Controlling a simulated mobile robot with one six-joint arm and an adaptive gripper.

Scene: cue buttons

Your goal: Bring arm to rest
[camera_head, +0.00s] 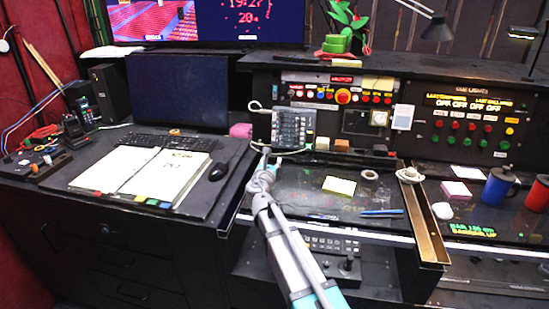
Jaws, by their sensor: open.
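My arm reaches up from the bottom middle of the head view. My gripper (268,154) is at its far end, small in the picture. It is open, and I see nothing between its fingers. It shows just in front of a grey keypad box (293,128) on the console; I cannot tell whether it touches the box. Behind is the cue panel (480,118), with rows of red and green buttons and a lit display.
On the left desk are an open binder (150,172), a mouse (218,171), a keyboard (157,141) and a dark monitor (177,90).

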